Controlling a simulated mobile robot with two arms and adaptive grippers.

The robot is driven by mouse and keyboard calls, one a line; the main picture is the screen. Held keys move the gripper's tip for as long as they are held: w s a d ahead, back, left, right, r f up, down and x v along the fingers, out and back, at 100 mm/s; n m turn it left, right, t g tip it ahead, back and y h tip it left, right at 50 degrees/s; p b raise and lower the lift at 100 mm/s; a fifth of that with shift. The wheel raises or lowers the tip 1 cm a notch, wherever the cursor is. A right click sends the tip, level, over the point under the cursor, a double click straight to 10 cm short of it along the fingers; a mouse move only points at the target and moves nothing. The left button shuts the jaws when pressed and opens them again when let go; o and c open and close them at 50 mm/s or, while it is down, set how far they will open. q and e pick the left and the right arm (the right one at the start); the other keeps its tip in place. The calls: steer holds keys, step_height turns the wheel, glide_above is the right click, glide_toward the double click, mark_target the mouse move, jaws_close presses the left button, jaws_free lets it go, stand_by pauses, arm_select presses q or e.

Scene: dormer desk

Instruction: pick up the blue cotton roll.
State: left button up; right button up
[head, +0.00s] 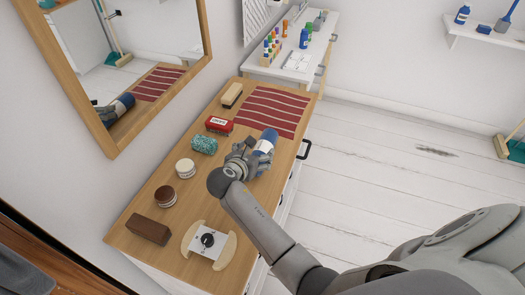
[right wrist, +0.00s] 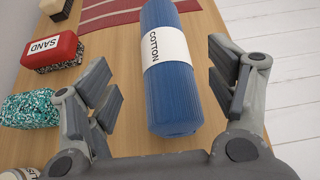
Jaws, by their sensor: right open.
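The blue cotton roll (right wrist: 172,90) is a blue ribbed cylinder with a white band reading COTTON. In the right wrist view it lies on the wooden dresser top between the open fingers of my right gripper (right wrist: 165,90), with a gap on each side. In the head view the roll (head: 267,141) sits near the dresser's front edge, partly hidden by my right gripper (head: 254,153), which is over its near end. My left gripper is not in view.
The dresser top (head: 150,200) also holds a red SAND block (head: 219,126), a teal speckled block (head: 204,145), a brush (head: 232,95), round tins (head: 185,168), a brown block (head: 149,229) and a red striped mat (head: 272,109). A mirror (head: 125,75) is behind.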

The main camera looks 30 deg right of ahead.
mark_target(260, 150)
steer(key=x, duration=0.5)
steer(key=shift+s+f, duration=0.15)
steer(key=shift+s, duration=0.1)
steer(key=c, duration=1.2)
